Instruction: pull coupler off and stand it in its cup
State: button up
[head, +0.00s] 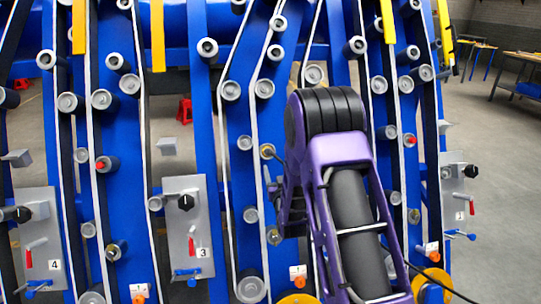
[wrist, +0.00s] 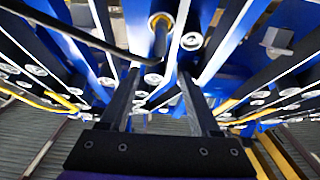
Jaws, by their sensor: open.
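The coupler appears to be the brass fitting (head: 267,151) on a blue beam left of my arm, with a black hose leading from it. In the head view my purple arm hides much of the gripper. I cannot identify the cup for certain; a small grey holder (head: 168,146) sits left of the coupler.
Blue beams with several grey rollers and white belts fill the front. Grey panels numbered 4 (head: 41,235) and 3 (head: 188,225) carry black knobs and red levers. A red stool (head: 184,111) stands behind. Open floor and workbenches lie at the right.

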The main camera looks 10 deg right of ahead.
aim_at(269, 152)
jog(key=w, duration=1.4)
jog(key=shift+w+d+b, duration=0.1)
jog(key=shift+w+b, duration=0.1)
jog(key=shift+b, duration=0.1)
grip_shut()
